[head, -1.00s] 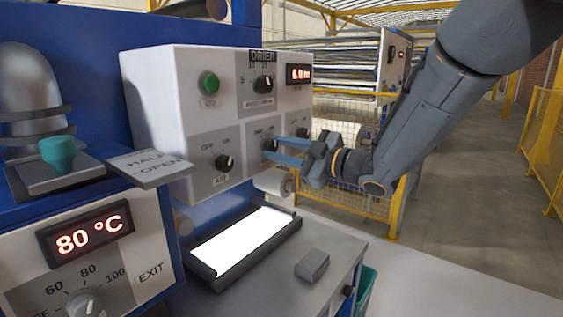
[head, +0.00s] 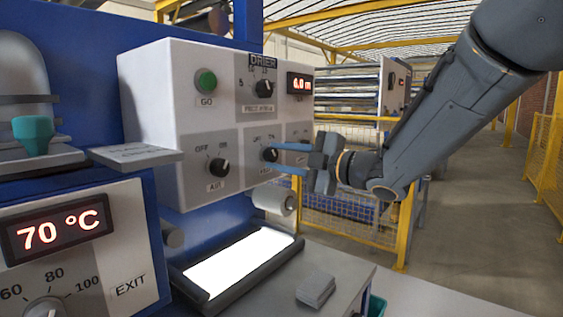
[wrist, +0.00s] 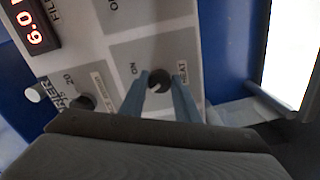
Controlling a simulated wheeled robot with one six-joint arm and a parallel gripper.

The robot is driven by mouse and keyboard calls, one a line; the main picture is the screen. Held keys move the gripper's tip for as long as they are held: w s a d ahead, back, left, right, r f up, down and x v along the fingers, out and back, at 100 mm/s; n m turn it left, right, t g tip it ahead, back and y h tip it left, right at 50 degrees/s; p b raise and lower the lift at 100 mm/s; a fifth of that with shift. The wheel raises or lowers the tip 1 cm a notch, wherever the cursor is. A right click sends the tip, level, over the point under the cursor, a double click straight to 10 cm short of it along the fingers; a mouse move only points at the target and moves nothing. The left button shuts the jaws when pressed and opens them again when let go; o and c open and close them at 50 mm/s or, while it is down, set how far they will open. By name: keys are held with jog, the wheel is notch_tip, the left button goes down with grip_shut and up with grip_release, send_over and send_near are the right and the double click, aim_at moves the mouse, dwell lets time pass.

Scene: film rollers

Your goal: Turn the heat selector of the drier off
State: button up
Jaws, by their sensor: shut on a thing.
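The white drier box (head: 150,90) carries a round black knob (head: 270,155) in the middle of its lower row. My gripper (head: 283,158) reaches it from the right, its two blue fingers shut on this knob. The left lower knob (head: 219,167) has OFF and ON marks. My gripper hides part of the right lower panel.
A temperature panel at lower left shows 70 °C on its display (head: 55,231), above a dial (head: 45,311) marked 60, 80 and 100. A green GO button (head: 205,82) is above. A lit white panel (head: 240,266) lies below the box. A yellow fence (head: 405,225) stands right.

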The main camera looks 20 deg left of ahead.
jog(key=shift+f, duration=0.1)
jog(key=o, duration=1)
jog(key=shift+s, duration=0.1)
jog(key=shift+o, duration=0.2)
jog(key=b+v, duration=0.1)
jog(key=v, duration=0.6)
jog(key=shift+d, duration=0.4)
